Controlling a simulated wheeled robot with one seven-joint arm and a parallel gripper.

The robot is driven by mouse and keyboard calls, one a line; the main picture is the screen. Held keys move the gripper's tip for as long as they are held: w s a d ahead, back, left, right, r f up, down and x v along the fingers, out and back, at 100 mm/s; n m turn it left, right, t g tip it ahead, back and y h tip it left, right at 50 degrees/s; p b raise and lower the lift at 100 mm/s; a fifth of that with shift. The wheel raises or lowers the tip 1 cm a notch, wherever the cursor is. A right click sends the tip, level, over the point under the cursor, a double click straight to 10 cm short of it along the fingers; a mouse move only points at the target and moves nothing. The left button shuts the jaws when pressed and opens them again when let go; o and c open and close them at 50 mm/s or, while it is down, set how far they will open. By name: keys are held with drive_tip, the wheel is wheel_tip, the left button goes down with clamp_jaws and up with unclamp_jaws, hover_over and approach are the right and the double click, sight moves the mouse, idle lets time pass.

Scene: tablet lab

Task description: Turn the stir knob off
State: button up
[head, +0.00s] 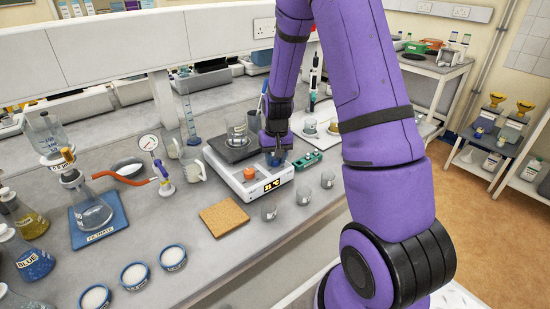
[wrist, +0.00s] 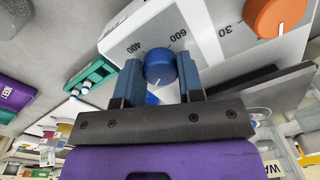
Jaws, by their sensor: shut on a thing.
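The hotplate stirrer is a white unit (head: 240,182) on the bench, with a dark top plate and a lit orange display. Its blue knob (wrist: 159,64) is the stir knob, judging by the 400 and 600 marks around it. The knob's white pointer line faces toward the bottom of the wrist view. My gripper (wrist: 160,78) is shut on the blue knob, one blue finger at each side. The orange knob (wrist: 278,18) is apart from my fingers; it also shows in the head view (head: 249,173). In the head view my gripper (head: 276,150) hides most of the blue knob.
A glass beaker (head: 237,132) stands on the top plate. A green block (head: 307,161) is beside the stirrer. Small glass beakers (head: 269,210) and a cork mat (head: 225,216) lie in front. A flask (head: 92,208) with an orange hose stands at left.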

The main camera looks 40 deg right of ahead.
drive_tip(key=n, duration=0.5)
drive_tip(key=shift+d+n, duration=0.1)
drive_tip(key=shift+n, duration=0.2)
drive_tip(key=n, duration=0.5)
drive_tip(key=shift+w+n, duration=0.1)
drive_tip(key=shift+n, duration=0.2)
drive_tip(key=o, duration=0.9)
drive_tip(key=r, duration=1)
drive_tip(key=shift+w+d+r, duration=0.15)
drive_tip(key=shift+d+r, duration=0.05)
drive_tip(key=shift+r, duration=0.2)
